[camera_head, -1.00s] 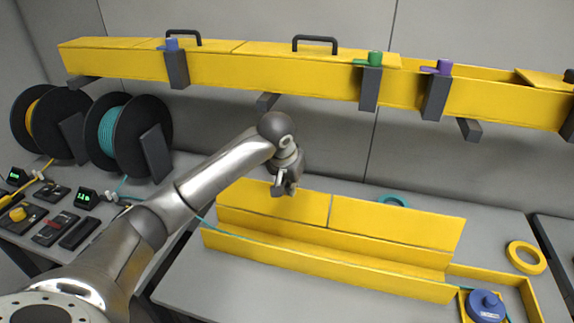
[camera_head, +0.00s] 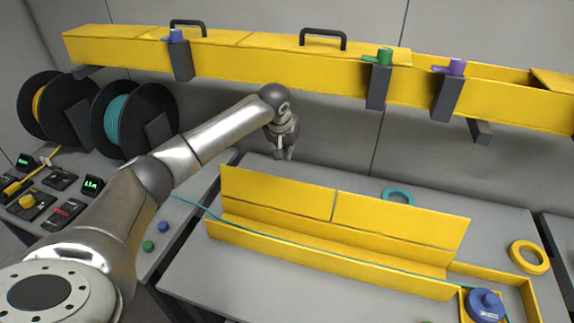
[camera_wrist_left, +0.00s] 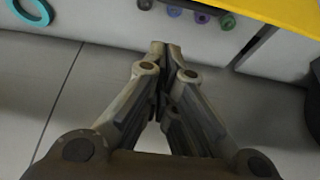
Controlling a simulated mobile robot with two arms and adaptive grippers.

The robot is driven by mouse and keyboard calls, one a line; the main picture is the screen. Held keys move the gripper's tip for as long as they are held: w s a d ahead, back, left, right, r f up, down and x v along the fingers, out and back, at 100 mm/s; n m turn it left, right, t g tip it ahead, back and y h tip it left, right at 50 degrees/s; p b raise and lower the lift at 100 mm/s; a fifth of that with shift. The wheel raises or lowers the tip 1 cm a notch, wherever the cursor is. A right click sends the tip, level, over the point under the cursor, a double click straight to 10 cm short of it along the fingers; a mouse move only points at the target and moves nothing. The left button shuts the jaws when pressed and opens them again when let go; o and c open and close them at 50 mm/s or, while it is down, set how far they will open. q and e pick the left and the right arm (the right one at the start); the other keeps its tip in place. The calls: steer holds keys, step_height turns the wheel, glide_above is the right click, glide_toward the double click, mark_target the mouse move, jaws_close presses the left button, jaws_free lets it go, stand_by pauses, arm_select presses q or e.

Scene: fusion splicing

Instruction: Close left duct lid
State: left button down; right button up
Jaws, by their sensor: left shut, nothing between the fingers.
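The lower yellow duct (camera_head: 330,265) lies on the grey table with a teal cable along it. Its left lid (camera_head: 275,192) and right lid (camera_head: 400,226) stand raised along the back edge, side by side. My left gripper (camera_head: 287,155) is just above and behind the left lid's top edge in the head view, apart from it. In the left wrist view the fingers (camera_wrist_left: 160,46) are together with nothing between them. A yellow surface (camera_wrist_left: 280,12) shows at that view's top right; I cannot tell which part it is. My right gripper is not in view.
An overhead yellow duct (camera_head: 280,65) with clamps and black handles hangs above. A teal ring (camera_head: 398,197) lies behind the right lid. A yellow ring (camera_head: 529,257) and a blue spool (camera_head: 486,305) are at the right. Cable reels (camera_head: 135,119) stand at the left.

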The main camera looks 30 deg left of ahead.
mark_target(276, 189)
arm_select(q)
steer(key=f+p, duration=0.1)
steer(key=f, duration=0.1)
steer(key=f+p, duration=0.1)
steer(key=f, duration=0.2)
steer(key=w+f+p, duration=0.1)
steer(key=f+p, duration=0.1)
steer(key=shift+w+a+f, duration=0.1)
steer(key=shift+a+f, duration=0.05)
steer(key=shift+s+d+p, duration=0.2)
steer(key=shift+s+p, duration=0.15)
steer(key=shift+s, duration=0.3)
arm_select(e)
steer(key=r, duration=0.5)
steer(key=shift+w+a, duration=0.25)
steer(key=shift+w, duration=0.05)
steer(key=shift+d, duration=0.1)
